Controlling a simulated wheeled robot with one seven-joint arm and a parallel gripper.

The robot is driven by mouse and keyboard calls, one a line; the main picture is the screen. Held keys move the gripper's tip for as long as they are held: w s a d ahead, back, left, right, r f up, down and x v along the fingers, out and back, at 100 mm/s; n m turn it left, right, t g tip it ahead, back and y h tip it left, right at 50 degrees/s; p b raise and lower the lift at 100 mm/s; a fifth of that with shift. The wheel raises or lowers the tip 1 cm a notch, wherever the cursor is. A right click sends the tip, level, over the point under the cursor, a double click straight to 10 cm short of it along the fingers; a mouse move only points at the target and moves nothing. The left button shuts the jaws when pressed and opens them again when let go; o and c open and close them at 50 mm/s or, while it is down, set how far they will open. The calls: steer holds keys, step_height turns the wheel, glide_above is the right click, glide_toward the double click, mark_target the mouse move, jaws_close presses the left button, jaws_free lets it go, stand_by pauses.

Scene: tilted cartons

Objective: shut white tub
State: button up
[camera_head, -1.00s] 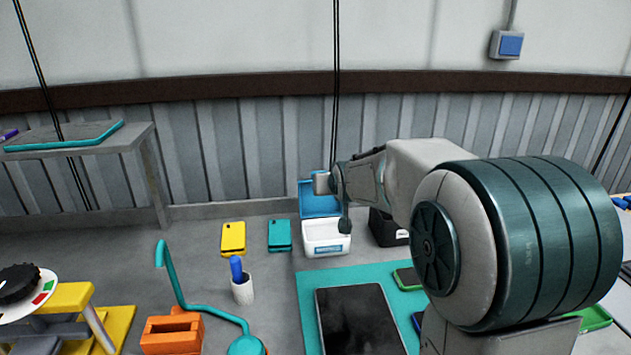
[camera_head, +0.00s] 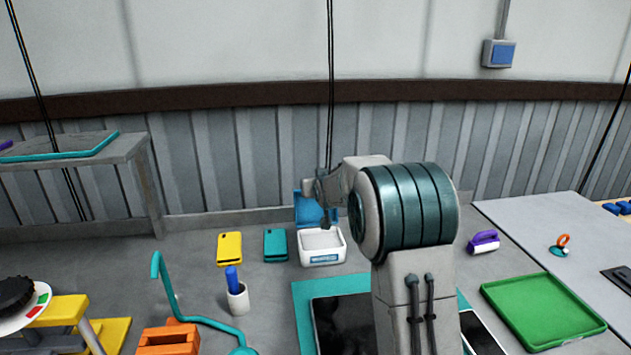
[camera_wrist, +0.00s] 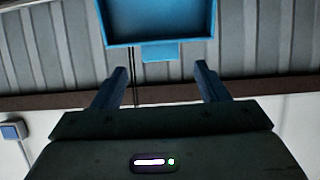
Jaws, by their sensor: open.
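The white tub (camera_head: 322,250) stands on the grey bench in the head view, with a label on its front. Its blue lid (camera_head: 304,212) is raised at the tub's back edge, so the tub is open. My gripper (camera_head: 323,208) is above the tub, in front of the lid, and partly hides it. In the wrist view the lid (camera_wrist: 160,24) appears at the top, just beyond the fingertips. My gripper (camera_wrist: 160,68) shows two spread fingers there with nothing between them. I cannot tell from the head view whether a finger touches the lid.
A yellow case (camera_head: 230,249) and a teal case (camera_head: 275,245) lie left of the tub. A white cup with a blue marker (camera_head: 237,296) stands nearer. A dark tablet (camera_head: 338,322) lies on a teal mat in front. A green tray (camera_head: 543,311) is at right.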

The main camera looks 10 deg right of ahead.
steer(key=p, duration=0.1)
glide_above(316, 202)
steer(key=shift+s+a+f, duration=0.1)
steer(key=shift+s+f, duration=0.1)
steer(key=shift+f, duration=0.75)
steer(key=c, duration=1.4)
steer(key=shift+f, duration=0.1)
steer(key=shift+s+b, duration=0.1)
steer(key=shift+b, duration=0.4)
